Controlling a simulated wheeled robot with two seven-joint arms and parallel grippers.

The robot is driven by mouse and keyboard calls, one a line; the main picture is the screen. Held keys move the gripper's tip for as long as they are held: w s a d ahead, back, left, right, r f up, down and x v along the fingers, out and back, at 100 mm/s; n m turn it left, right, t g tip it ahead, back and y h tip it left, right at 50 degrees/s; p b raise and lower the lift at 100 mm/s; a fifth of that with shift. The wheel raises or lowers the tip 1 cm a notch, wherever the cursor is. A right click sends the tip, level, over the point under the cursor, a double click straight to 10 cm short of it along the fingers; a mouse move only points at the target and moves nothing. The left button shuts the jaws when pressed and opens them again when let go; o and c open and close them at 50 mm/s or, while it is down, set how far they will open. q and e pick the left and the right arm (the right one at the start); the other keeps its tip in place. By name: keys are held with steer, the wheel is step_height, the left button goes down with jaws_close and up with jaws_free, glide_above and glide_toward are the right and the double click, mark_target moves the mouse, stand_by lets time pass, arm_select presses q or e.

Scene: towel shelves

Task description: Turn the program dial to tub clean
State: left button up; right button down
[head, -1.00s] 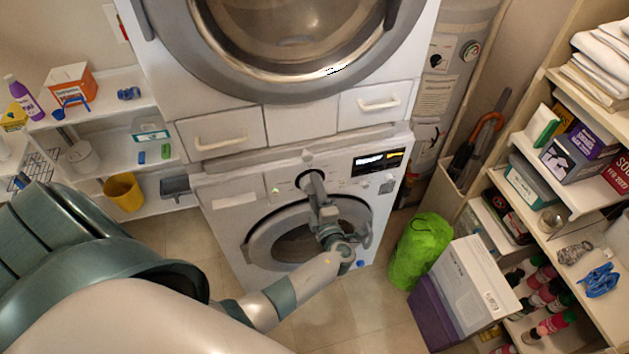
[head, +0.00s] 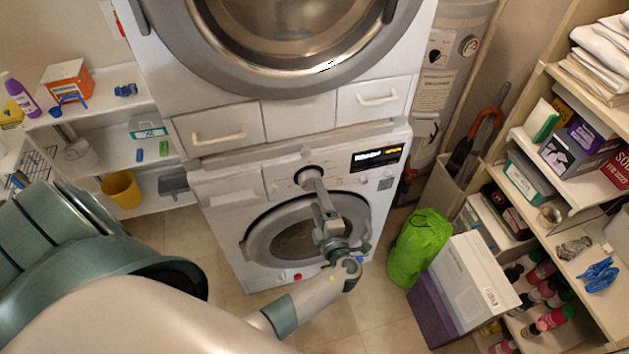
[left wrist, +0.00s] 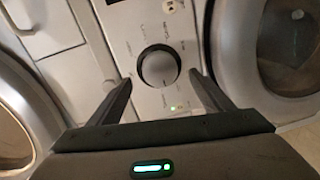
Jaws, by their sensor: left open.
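The program dial (left wrist: 158,67) is a round grey knob on the white control panel of the lower washer (head: 225,189). In the left wrist view it sits between and just beyond the two fingertips of my left gripper (left wrist: 160,84), with printed marks around it. The fingers are open, one on each side of the dial, and I cannot tell whether they touch it. My right gripper is not in view.
A lit display (head: 378,157) is at the panel's right. The upper machine (head: 300,45) and its drawers (head: 220,132) stand close above. A green bag (head: 418,248), a white box (head: 470,282) and full shelves are to the right. Open floor lies in front of the washer.

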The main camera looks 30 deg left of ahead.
arm_select(q)
steer(key=v, duration=1.2)
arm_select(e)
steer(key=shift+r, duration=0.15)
